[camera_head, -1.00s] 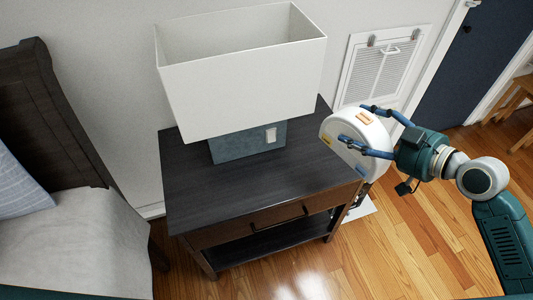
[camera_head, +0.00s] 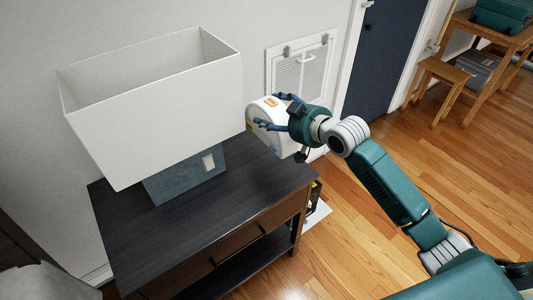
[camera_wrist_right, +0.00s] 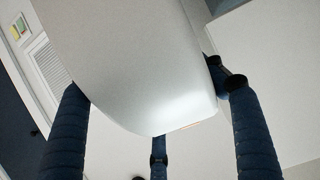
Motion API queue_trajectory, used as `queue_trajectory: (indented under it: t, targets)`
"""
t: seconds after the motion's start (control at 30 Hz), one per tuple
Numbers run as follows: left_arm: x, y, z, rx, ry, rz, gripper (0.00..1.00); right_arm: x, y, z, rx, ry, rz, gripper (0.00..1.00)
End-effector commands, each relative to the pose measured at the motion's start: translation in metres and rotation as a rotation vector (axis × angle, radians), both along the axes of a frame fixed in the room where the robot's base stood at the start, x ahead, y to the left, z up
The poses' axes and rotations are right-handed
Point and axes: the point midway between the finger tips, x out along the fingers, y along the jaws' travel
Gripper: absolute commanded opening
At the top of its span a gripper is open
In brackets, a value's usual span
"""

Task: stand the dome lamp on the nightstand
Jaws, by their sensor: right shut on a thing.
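The dome lamp (camera_head: 259,112) is a white rounded body with a small orange patch. My right gripper (camera_head: 272,113) is shut on it, with blue fingers around its sides. The lamp is at the far right end of the dark nightstand (camera_head: 235,203), close to the large shade's right side; I cannot tell whether it touches the top. In the right wrist view the white lamp (camera_wrist_right: 130,60) fills the middle between blue fingers, its lower end rounded. My left gripper is not in view.
A table lamp with a big white shade (camera_head: 155,110) and blue-grey base (camera_head: 188,175) stands on the nightstand. The nightstand's front and right top are bare. A wall vent (camera_head: 300,68) is behind. A wooden stool (camera_head: 440,80) stands far right.

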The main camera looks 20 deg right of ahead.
Motion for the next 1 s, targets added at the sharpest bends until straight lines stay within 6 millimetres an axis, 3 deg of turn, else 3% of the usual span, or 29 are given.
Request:
queue_trajectory:
  t: [0.2, 0.4, 0.63, 0.8, 1.0]
  targets:
    - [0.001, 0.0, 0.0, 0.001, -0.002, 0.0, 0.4, 0.0, 0.0, -0.056, 0.002, -0.003, 0.0, 0.21]
    - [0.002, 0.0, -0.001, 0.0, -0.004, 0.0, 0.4, 0.001, 0.0, -0.094, 0.001, -0.007, -0.001, 0.21]
    - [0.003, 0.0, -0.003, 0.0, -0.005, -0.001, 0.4, 0.001, 0.0, -0.113, 0.001, -0.007, -0.001, 0.21]
    - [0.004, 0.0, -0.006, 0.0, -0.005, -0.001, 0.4, 0.001, 0.0, -0.139, 0.001, -0.006, -0.001, 0.21]
    - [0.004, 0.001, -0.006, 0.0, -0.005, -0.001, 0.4, 0.001, 0.0, -0.149, 0.001, -0.009, 0.0, 0.21]
